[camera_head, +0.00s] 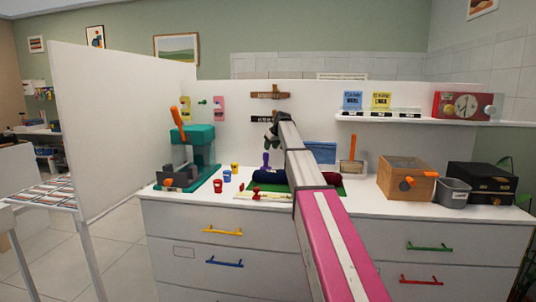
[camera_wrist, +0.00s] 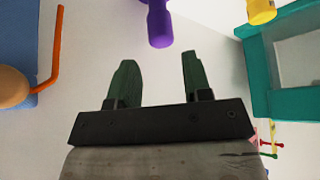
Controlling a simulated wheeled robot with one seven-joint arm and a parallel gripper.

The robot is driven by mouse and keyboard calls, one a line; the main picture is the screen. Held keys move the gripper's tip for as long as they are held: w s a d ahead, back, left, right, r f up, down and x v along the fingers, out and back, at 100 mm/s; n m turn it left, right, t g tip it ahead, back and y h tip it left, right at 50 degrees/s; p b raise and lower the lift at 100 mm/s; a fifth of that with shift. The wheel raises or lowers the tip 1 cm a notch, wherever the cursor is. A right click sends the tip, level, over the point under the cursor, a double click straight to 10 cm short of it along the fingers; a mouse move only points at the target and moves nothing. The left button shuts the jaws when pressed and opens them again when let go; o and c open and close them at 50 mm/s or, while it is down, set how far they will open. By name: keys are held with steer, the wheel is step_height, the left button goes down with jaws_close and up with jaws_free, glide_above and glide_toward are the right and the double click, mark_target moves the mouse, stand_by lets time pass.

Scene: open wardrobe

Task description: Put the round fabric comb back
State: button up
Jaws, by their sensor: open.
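I cannot make out for certain which thing is the round fabric comb. A purple thing with a rounded end (camera_head: 266,161) stands on the counter behind a dark blue roll; it also shows at the top of the wrist view (camera_wrist: 159,25), beyond the fingertips and apart from them. My gripper (camera_head: 270,138) is in front of the back panel, above the counter. In the wrist view its two dark green fingers (camera_wrist: 155,72) are spread with nothing between them. An orange rod (camera_wrist: 57,55) and a tan rounded thing (camera_wrist: 13,87) show at the left.
A teal machine (camera_head: 202,142) stands left, with small red, blue and yellow cups (camera_head: 227,176) beside it. Right are a wooden box (camera_head: 405,178), a grey bin (camera_head: 454,192) and a black case (camera_head: 485,180). A shelf (camera_head: 400,120) juts above. The counter front is partly clear.

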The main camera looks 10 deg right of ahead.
steer(key=shift+v, duration=1.85)
